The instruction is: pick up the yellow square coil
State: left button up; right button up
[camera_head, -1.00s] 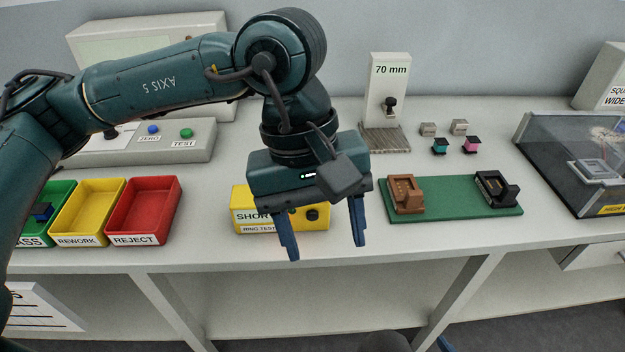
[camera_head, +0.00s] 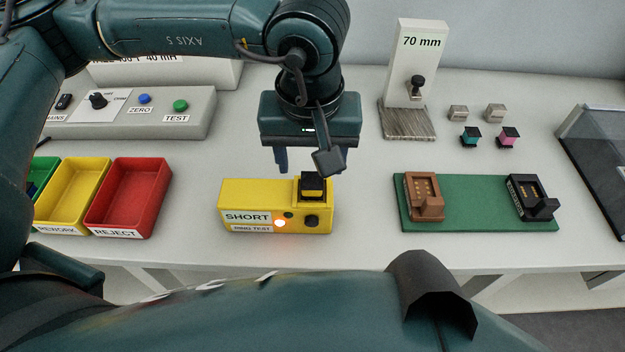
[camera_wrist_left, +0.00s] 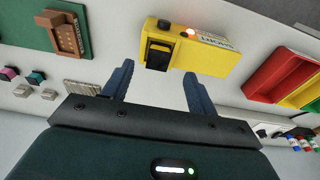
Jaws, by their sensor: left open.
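The yellow square coil (camera_head: 312,186), a yellow winding with a black frame, sits on top of the yellow SHORT ring tester (camera_head: 255,193), at its right end. In the left wrist view the coil (camera_wrist_left: 159,55) lies beyond the gap between the fingers, nearer the left finger. My left gripper (camera_head: 308,163) is open and empty, above and behind the tester, apart from the coil. One finger is partly hidden in the head view; both show in the wrist view (camera_wrist_left: 158,86). My right gripper is out of view.
An orange lamp (camera_head: 280,223) glows on the tester. A red bin (camera_head: 150,205) and yellow bin (camera_head: 62,205) stand left. A green board (camera_head: 465,218) with brown and black holders lies right. Behind stand a 70 mm post (camera_head: 420,60) and small turquoise (camera_head: 470,138) and pink (camera_head: 508,138) coils.

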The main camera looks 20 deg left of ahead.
aim_at(312, 180)
pick_arm(q)
jog(key=shift+w+a+f+p, duration=0.1)
jog(key=shift+w+f+p, duration=0.15)
jog(key=shift+f, duration=0.75)
jog(key=shift+w+d+f+p, duration=0.1)
jog(key=shift+w+f+p, duration=0.1)
jog(key=shift+f, duration=0.85)
jog(key=shift+w+a+f+p, duration=0.15)
jog(key=shift+f+p, duration=0.1)
jog(key=shift+f, duration=0.75)
jog(key=shift+c, duration=0.2)
jog(key=c, duration=1.1)
